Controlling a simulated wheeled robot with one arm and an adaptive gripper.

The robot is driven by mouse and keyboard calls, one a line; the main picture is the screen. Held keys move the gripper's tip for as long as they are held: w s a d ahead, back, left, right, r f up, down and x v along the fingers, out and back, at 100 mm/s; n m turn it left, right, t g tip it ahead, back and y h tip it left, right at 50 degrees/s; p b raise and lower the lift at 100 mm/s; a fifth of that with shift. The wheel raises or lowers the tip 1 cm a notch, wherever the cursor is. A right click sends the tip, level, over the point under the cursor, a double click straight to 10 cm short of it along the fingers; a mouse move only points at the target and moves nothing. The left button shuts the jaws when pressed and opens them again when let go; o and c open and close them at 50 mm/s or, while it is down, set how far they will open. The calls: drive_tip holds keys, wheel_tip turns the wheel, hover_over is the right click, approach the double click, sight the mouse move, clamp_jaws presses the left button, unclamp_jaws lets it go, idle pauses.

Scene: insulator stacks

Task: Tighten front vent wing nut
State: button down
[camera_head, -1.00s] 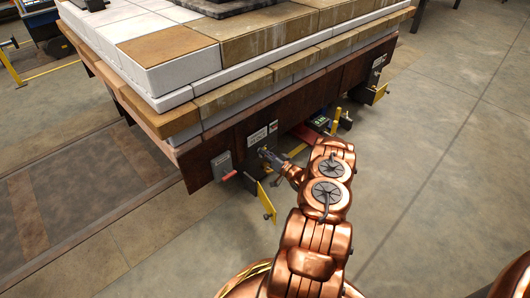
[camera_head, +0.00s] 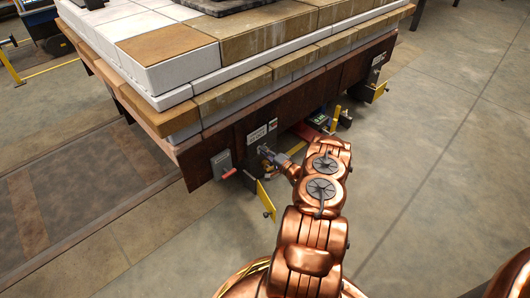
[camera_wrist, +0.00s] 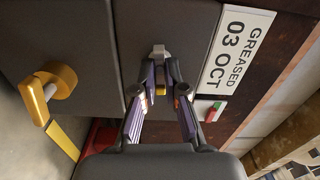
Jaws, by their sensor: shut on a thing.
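My gripper (camera_head: 267,153) is at the front side of the rusty-edged cart, just under a white label plate. In the wrist view my gripper (camera_wrist: 160,78) has its two fingers drawn together on a small part at a dark grey panel (camera_wrist: 90,25). A small pale metal piece, seemingly the wing nut (camera_wrist: 160,51), shows at the fingertips; the fingers hide much of it. A small yellow bit (camera_wrist: 160,89) shows between the fingers. The wing nut is too small to make out in the head view.
A yellow knob or lever (camera_wrist: 48,91) stands out to the left in the wrist view. A "GREASED 03 OCT" label (camera_wrist: 236,50) is to the right. On the cart are a grey box with a red handle (camera_head: 229,173) and a yellow plate (camera_head: 265,196). The floor at right is clear.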

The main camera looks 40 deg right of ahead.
drive_tip(key=shift+w+d+r+m, duration=0.1)
drive_tip(key=shift+w+r+m, duration=0.2)
drive_tip(key=shift+m, duration=0.2)
drive_tip(key=c, duration=1.2)
unclamp_jaws()
drive_tip(key=shift+f, duration=0.1)
drive_tip(key=shift+s+f, duration=0.15)
drive_tip(key=shift+s, duration=0.1)
drive_tip(key=s, duration=1.1)
drive_tip(key=shift+s+a, duration=0.2)
drive_tip(key=shift+s, duration=0.2)
